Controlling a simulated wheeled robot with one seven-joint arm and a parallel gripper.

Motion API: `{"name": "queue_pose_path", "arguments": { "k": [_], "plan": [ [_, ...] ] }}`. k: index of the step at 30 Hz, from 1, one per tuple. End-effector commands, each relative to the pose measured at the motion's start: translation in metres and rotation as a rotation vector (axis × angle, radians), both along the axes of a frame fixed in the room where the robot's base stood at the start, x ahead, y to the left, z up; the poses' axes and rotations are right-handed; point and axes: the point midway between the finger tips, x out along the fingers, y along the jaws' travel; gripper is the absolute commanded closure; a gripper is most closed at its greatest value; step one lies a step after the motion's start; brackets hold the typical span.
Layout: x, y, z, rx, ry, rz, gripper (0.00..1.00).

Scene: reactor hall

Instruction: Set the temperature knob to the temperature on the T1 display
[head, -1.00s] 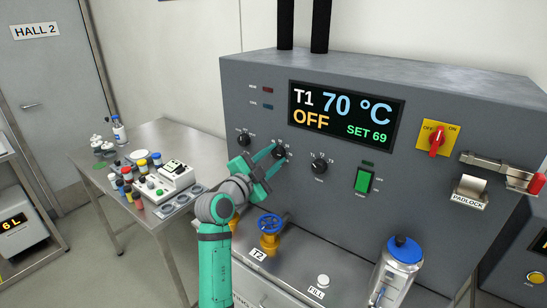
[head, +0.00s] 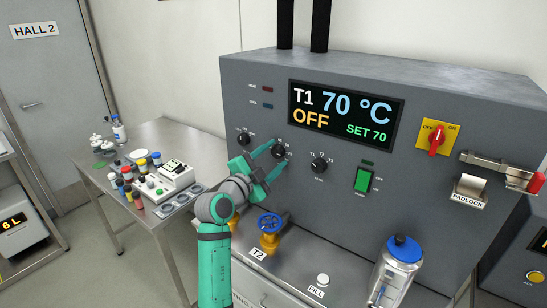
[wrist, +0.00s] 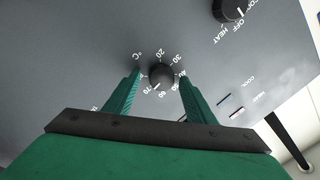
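The dark panel display (head: 345,117) reads T1 70 °C, OFF and SET 70. The round black temperature knob (head: 278,152) sits below and left of it. In the wrist view the knob (wrist: 160,75) has a ring of numbers and a °C mark around it. My gripper (head: 277,155) is at the panel with one finger on each side of the knob. In the wrist view my gripper (wrist: 160,77) shows its green fingers apart from the knob, with a small gap on both sides, so it is open and holds nothing.
Two more black knobs flank it: a left one (head: 244,139) and a T1-T2-T3 selector (head: 319,165). A green switch (head: 362,179) and a red rotary switch (head: 436,139) are to the right. A blue valve wheel (head: 269,224) stands below. A side table (head: 140,140) holds several bottles.

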Motion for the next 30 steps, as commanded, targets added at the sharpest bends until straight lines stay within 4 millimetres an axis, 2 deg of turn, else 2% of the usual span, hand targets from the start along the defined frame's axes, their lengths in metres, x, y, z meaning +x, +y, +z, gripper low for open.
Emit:
{"name": "queue_pose_path", "arguments": {
  "k": [7, 21, 30],
  "plan": [
    [-0.008, 0.007, 0.001, -0.001, -0.003, 0.002, 0.50],
    [-0.075, 0.050, -0.005, 0.000, 0.000, 0.003, 0.50],
    [-0.091, 0.059, -0.006, -0.001, 0.001, 0.000, 0.50]
  ]
}}
